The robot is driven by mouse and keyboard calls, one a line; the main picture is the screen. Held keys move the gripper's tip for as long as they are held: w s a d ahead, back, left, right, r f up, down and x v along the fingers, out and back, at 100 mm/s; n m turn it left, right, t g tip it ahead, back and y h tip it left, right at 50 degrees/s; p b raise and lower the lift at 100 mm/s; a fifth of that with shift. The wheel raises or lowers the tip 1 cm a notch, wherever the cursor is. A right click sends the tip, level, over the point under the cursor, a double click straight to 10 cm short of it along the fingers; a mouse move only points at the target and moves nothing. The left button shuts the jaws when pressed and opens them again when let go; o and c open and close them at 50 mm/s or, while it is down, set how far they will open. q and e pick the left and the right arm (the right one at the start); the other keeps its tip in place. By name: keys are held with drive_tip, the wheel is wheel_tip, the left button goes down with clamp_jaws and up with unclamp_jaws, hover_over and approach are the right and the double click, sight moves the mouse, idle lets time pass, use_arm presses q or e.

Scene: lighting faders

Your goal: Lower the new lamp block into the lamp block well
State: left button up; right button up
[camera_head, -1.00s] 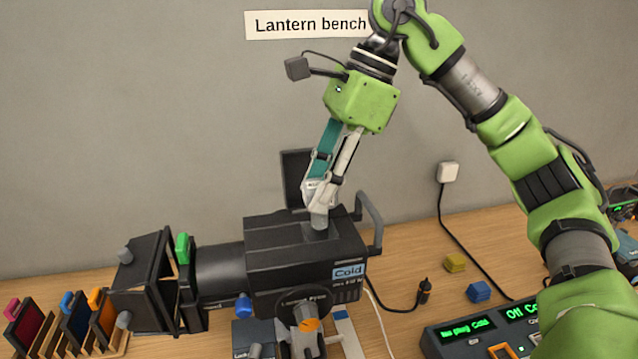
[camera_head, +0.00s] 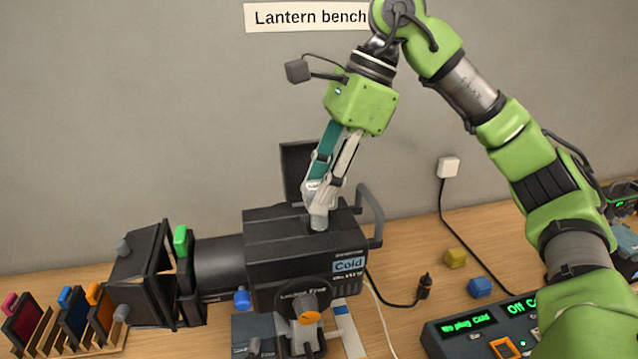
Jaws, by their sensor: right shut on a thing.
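The black lantern (camera_head: 275,252) stands on the bench, with a "Cold" label on its side. My right gripper (camera_head: 319,215) reaches down from above to the top of the lantern. It is shut on a small grey piece, the lamp block (camera_head: 319,224), of which only a short part shows between the fingertips and the lantern top. The lamp block well is hidden under the gripper and block, so how deep the block sits cannot be told. A dark open lid (camera_head: 298,168) stands up behind the gripper. My left gripper is not in view.
Colour filter frames (camera_head: 75,315) stand in a wooden rack at the left. A control box (camera_head: 480,330) with green displays sits at front right.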

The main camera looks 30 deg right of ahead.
drive_tip(key=shift+f, duration=0.3)
idle(0.4)
drive_tip(key=shift+f+b, duration=0.85)
drive_tip(key=shift+f, duration=0.15)
drive_tip(key=shift+f, duration=0.3)
drive_tip(key=o, duration=1.1)
drive_tip(key=shift+o, duration=0.5)
drive_tip(key=o, duration=0.6)
